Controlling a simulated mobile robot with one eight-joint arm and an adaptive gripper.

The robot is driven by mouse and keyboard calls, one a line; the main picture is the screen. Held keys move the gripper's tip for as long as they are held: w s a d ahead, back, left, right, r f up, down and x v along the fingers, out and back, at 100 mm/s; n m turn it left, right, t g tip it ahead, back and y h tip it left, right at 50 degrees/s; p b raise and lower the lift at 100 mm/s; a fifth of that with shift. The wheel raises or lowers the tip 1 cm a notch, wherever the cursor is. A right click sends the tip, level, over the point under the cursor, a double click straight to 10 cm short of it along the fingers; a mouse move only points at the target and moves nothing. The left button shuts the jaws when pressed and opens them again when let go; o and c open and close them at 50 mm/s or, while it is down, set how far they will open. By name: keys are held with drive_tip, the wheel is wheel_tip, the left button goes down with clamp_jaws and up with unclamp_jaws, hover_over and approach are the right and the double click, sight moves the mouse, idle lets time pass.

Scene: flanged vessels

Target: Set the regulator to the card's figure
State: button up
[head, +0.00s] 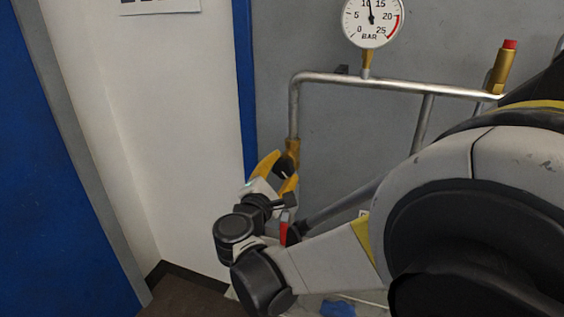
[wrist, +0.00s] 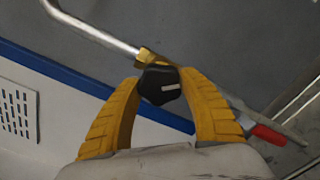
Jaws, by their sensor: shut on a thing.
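The black regulator knob (wrist: 155,93) with a white line shows in the wrist view; the line lies nearly level, on the knob's right half. My gripper (wrist: 161,82) has its yellow fingers on both sides of the knob, shut on it. In the head view my gripper (head: 282,172) is at the brass regulator body (head: 292,148) under the pipe's left bend and mostly hides the knob. The pressure gauge (head: 372,22) reads in BAR; its needle points almost straight up, between 10 and 15. A white card (head: 160,6) is cut off at the top edge, its figure unreadable.
A steel pipe (head: 420,88) runs along the grey wall to a brass valve with a red cap (head: 503,66). A red handle (wrist: 268,135) lies close to my right finger. A blue panel (head: 60,190) stands at left. My arm fills the lower right.

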drive_tip(key=o, duration=1.2)
drive_tip(key=v, duration=1.2)
